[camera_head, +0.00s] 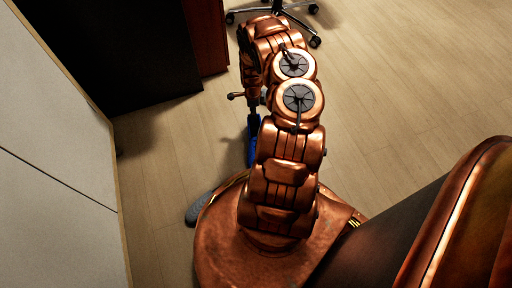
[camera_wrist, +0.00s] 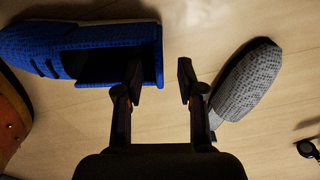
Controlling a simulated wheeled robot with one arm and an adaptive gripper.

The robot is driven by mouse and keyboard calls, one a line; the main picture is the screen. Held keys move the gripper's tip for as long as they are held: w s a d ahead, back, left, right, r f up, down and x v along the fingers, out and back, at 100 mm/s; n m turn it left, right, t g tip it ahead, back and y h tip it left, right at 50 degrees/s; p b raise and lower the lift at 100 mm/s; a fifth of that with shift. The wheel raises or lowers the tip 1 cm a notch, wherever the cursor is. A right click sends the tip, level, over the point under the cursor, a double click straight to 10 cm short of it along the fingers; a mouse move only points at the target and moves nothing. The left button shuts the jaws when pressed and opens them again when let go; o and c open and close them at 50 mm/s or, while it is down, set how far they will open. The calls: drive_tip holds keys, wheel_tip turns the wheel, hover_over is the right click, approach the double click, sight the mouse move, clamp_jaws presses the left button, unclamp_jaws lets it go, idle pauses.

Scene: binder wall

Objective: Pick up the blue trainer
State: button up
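The blue trainer (camera_wrist: 100,38) lies on the floor at the upper left of the wrist view, its dark opening facing the camera. In the head view a blue part of it (camera_head: 252,154) shows beside my arm, which hides the rest. My gripper (camera_wrist: 160,78) is open, with nothing held. Its left finger overlaps the trainer's opening and the heel edge appears between the two fingertips. I cannot tell whether the finger is inside the shoe or above it. The right finger is over bare floor, by the picture.
A grey shoe (camera_wrist: 246,80) lies close to the right finger; it also shows in the head view (camera_head: 197,209) by my base. A pale cabinet (camera_head: 60,150) stands at left, a dark cabinet (camera_head: 120,50) behind. Chair casters (camera_head: 314,41) are at the top. Floor at right is clear.

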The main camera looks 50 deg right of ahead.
sight(253, 123)
drive_tip(key=shift+a+f+b, duration=0.1)
drive_tip(key=shift+f+b, duration=1.45)
drive_tip(key=shift+f, duration=1.6)
clamp_jaws()
